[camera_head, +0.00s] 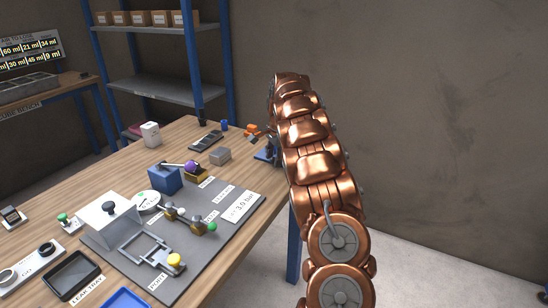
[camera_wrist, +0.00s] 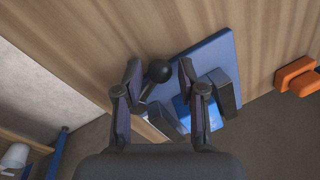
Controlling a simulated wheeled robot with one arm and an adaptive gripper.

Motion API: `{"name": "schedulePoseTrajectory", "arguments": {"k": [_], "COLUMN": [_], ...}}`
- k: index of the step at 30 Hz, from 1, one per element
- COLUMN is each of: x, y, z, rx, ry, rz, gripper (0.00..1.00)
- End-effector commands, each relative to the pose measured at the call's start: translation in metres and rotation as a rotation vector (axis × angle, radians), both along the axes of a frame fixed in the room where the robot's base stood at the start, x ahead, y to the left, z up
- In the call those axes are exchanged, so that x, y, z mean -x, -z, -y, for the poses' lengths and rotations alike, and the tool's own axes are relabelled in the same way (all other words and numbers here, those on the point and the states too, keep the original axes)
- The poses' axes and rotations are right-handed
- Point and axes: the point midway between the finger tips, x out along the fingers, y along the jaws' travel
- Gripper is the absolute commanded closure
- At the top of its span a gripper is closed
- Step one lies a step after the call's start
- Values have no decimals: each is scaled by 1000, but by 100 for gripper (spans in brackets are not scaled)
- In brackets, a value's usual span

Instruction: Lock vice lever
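The vice (camera_wrist: 218,52) shows in the wrist view as a blue plate with blue and dark grey blocks on it, on the wooden table. Its lever ends in a black ball knob (camera_wrist: 158,70). My gripper (camera_wrist: 160,66) is open, with one finger on each side of the knob in the picture. I see gaps between the fingers and the knob; I cannot tell the depth between them. Part of the lever's rod is hidden by the left finger. In the head view a bit of the blue vice (camera_head: 263,154) shows beside my copper arm, which hides my gripper.
Orange blocks (camera_wrist: 296,78) lie beside the vice, also seen in the head view (camera_head: 252,130). A grey block (camera_head: 220,156), a blue box with a purple-topped lever (camera_head: 166,180) and a grey mat (camera_head: 207,258) with fittings occupy the table to the left. Shelves (camera_head: 165,88) stand behind.

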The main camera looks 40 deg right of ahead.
Motion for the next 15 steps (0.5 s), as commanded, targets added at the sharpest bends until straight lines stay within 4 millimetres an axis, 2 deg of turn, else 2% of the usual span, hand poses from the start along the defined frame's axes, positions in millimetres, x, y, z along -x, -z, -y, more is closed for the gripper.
{"name": "schedulePoseTrajectory", "arguments": {"k": [1, 10, 15], "x": [0, 0, 0], "y": [0, 0, 0], "z": [0, 0, 0], "rx": [0, 0, 1], "ry": [0, 0, -2], "rz": [0, 0, 1], "gripper": [68, 100, 100]}}
